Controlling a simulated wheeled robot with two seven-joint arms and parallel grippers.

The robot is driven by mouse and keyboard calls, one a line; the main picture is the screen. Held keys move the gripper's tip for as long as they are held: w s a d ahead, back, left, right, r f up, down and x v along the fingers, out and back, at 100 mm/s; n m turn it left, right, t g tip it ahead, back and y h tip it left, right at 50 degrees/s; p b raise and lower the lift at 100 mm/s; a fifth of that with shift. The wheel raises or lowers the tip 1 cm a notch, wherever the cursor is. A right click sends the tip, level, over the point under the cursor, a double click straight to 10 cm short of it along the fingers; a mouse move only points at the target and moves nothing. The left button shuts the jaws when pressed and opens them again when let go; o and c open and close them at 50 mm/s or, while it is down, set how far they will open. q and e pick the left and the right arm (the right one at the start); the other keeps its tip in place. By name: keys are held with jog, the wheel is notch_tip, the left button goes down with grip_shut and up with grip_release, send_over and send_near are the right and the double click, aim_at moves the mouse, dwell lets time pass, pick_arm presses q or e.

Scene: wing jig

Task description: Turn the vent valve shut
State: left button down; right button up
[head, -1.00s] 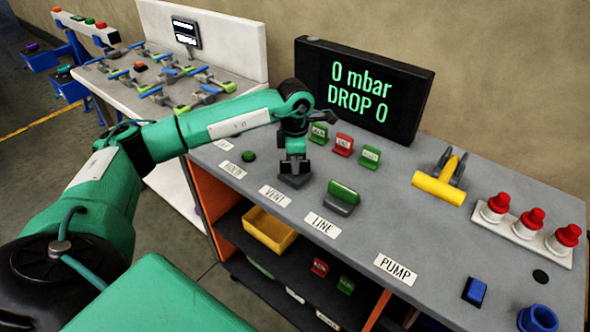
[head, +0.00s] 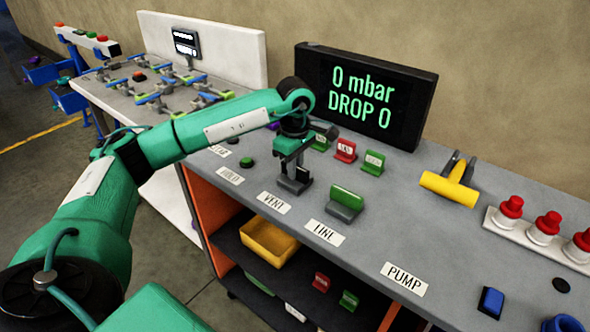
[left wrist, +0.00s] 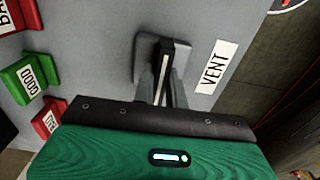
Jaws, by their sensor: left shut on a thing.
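The vent valve (head: 291,186) stands on the grey bench behind the VENT label (head: 274,202). My left gripper (head: 294,168) points straight down over it and is shut on its handle. In the left wrist view the fingers (left wrist: 163,85) close on the dark handle with a pale stripe, above the valve's grey base (left wrist: 148,48), and the VENT label (left wrist: 216,67) lies beside it. The gripper hides most of the handle in the head view. The display (head: 364,98) reads 0 mbar, DROP 0. My right gripper is not in view.
The green-handled LINE valve (head: 346,203) stands close to the right of the vent valve. Green and red tags (head: 345,150) stand behind. A yellow T-shaped tool (head: 450,186) and red-capped posts (head: 546,228) are farther right. A yellow bin (head: 268,240) sits on the shelf below.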

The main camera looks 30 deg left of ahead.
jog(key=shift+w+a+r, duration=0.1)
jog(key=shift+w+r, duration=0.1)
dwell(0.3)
pick_arm(q)
jog(key=c, duration=1.4)
grip_release()
jog(key=shift+c, duration=0.2)
jog(key=shift+r, duration=0.1)
